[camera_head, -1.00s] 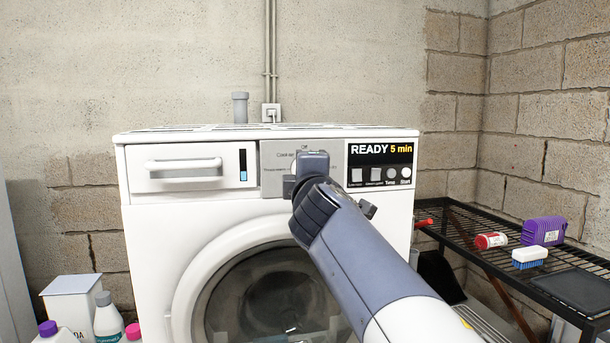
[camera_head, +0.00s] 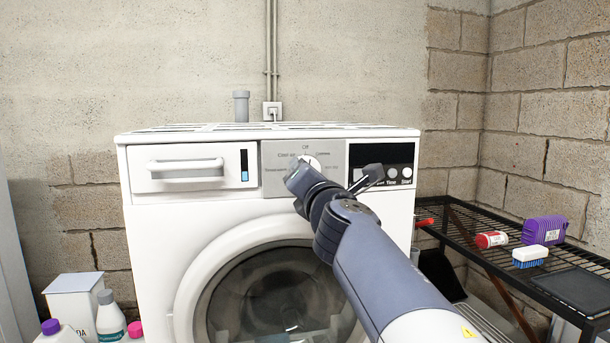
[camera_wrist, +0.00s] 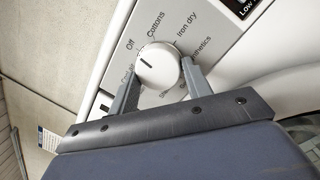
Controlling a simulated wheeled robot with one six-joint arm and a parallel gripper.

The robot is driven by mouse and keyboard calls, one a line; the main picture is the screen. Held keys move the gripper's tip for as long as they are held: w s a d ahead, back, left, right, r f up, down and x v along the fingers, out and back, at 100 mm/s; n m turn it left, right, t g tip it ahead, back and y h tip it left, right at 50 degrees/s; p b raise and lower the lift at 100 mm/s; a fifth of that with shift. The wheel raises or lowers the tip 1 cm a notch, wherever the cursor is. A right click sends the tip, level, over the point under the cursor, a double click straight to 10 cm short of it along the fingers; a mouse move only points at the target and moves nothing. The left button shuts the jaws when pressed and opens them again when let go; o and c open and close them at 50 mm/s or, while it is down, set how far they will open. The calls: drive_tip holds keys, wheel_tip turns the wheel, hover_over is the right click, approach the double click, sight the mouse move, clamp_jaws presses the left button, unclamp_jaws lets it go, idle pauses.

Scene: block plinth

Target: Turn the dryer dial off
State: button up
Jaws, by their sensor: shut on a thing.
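The white round dial (camera_wrist: 162,72) is on the grey panel of the machine, and in the head view it shows partly behind my gripper (camera_head: 309,164). In the wrist view my gripper (camera_wrist: 160,74) has one finger on each side of the dial and is shut on it. A short dark mark on the dial faces the left side, near the "Off" label (camera_wrist: 130,44). I cannot tell if it lines up exactly. The white dryer (camera_head: 150,240) stands against the wall with its round door shut.
The display (camera_head: 360,158) at the panel's right is dark, partly hidden by my wrist. A drawer handle (camera_head: 184,164) is left of the dial. A black wire shelf (camera_head: 480,225) with a brush (camera_head: 529,257) and a purple container (camera_head: 544,230) is at right. Bottles (camera_head: 110,318) stand lower left.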

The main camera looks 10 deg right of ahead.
drive_tip(key=shift+n, duration=0.7)
drive_tip(key=o, duration=1)
